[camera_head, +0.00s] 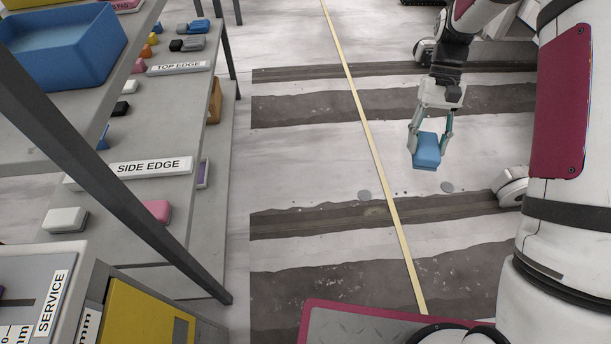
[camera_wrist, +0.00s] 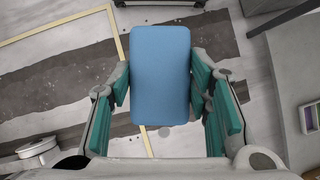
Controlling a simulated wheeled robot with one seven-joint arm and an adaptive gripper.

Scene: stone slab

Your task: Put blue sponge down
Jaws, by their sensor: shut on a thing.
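The blue sponge (camera_head: 426,151) is held between the fingers of my gripper (camera_head: 431,135) in the head view. It hangs in the air over the striped stone floor, to the right of the yellow line. In the wrist view the blue sponge (camera_wrist: 160,72) fills the upper middle, with the teal finger pads of my gripper (camera_wrist: 160,88) on both sides of it. The sponge's far side is hidden.
A shelf unit (camera_head: 215,150) stands at the left, with a blue bin (camera_head: 65,45) on top and several small blocks on its levels. Labels read "TOP EDGE" (camera_head: 180,67) and "SIDE EDGE" (camera_head: 150,167). Open floor (camera_head: 300,150) lies between the shelf and my gripper.

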